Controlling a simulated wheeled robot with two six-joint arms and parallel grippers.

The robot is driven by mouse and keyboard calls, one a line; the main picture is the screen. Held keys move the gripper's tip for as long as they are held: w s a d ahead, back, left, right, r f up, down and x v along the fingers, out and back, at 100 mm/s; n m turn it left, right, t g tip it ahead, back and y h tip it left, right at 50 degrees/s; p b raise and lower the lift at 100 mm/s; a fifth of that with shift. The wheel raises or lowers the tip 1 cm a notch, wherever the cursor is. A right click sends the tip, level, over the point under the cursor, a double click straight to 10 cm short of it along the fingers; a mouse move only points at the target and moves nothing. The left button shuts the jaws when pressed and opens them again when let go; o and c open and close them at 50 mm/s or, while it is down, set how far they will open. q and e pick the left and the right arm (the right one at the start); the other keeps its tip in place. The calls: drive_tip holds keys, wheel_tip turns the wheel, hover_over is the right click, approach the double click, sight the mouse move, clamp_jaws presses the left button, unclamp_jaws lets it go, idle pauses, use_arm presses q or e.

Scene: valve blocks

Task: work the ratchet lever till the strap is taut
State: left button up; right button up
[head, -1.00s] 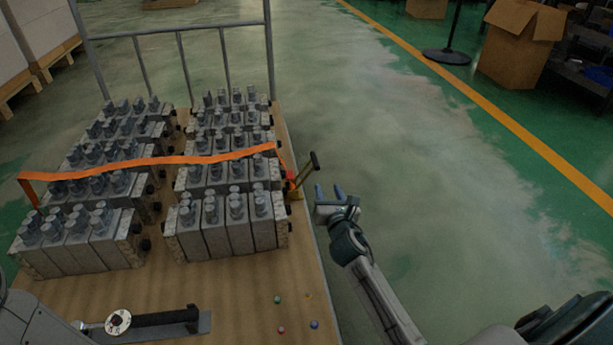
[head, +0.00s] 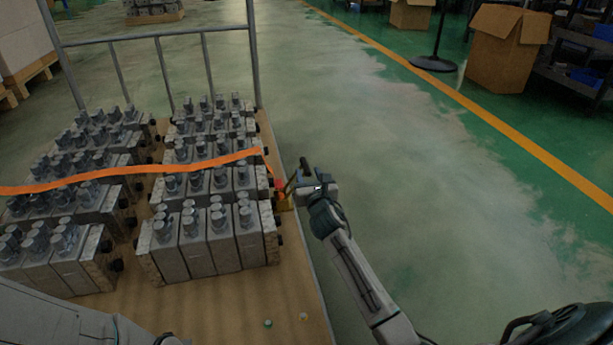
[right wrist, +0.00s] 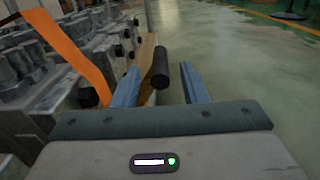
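The orange strap (head: 130,174) runs across the tops of the grey valve blocks (head: 210,238) in a slightly wavy line; it also shows in the right wrist view (right wrist: 72,52). At the cart's right edge it meets the ratchet (head: 283,197), which has red and yellow parts. Its lever (head: 305,165) sticks up and ends in a black grip. My right gripper (head: 303,184) is at the lever. In the right wrist view the black grip (right wrist: 160,68) stands between the two open fingers (right wrist: 159,78), with gaps on both sides. My left gripper is out of view.
The blocks stand in two columns on a wooden cart bed (head: 240,305) with a metal rail (head: 160,35) at the far end. The green floor right of the cart is clear; a cardboard box (head: 505,48) stands far off.

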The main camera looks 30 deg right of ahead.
drive_tip(key=shift+b+x, duration=0.5)
drive_tip(key=shift+x, duration=0.95)
clamp_jaws()
